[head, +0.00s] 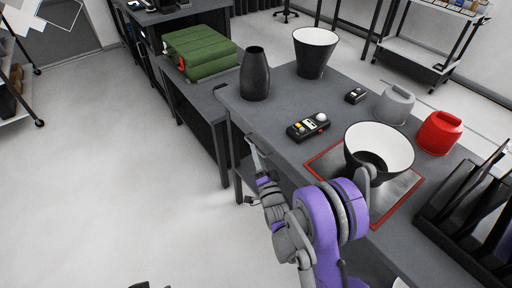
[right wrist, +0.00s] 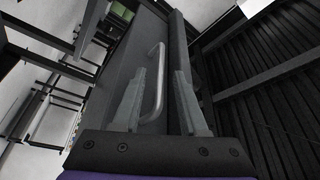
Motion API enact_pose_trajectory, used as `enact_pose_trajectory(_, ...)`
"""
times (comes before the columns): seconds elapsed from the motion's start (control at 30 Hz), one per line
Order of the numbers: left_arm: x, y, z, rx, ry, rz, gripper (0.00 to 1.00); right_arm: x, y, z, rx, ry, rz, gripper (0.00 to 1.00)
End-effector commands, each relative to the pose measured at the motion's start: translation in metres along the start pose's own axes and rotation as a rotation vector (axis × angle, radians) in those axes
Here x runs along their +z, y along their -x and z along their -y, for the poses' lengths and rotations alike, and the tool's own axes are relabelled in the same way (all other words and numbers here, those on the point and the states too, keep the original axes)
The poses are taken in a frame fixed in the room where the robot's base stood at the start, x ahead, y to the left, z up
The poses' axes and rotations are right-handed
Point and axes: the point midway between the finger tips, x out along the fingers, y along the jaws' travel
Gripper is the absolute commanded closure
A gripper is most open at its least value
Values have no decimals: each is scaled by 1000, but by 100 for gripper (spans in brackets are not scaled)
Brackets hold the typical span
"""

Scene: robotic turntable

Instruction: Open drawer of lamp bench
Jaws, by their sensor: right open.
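The lamp bench (head: 275,115) is a dark grey bench at the right of the head view, with two cone-shaped shades on top. In the right wrist view, a drawer front (right wrist: 128,48) carries a curved metal bar handle (right wrist: 158,88). My right gripper (right wrist: 159,72) is open, and the handle appears between its two fingers. I cannot tell whether the fingers touch it. In the head view the same gripper (head: 256,154) is at the bench's front side, below the top edge. The drawer front is largely hidden there. My left gripper is not in view.
On the bench are a black vase (head: 255,75), a yellow-buttoned device (head: 308,126), a grey jug-like item (head: 394,105), a red one (head: 439,132) and a black rack (head: 465,215). A green case (head: 200,50) lies on the adjoining bench.

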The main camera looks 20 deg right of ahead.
Motion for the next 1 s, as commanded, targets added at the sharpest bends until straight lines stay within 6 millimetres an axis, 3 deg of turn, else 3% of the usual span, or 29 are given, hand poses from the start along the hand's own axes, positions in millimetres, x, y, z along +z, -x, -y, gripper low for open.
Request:
enact_pose_trajectory(0.2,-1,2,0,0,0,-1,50,0,-20,0,0,0,0,58)
enact_pose_trajectory(0.5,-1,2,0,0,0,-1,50,0,-22,0,1,0,0,58)
enact_pose_trajectory(0.73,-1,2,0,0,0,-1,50,0,-22,0,1,1,0,97)
enact_pose_trajectory(1.0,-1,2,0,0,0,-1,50,0,-22,0,1,0,0,100)
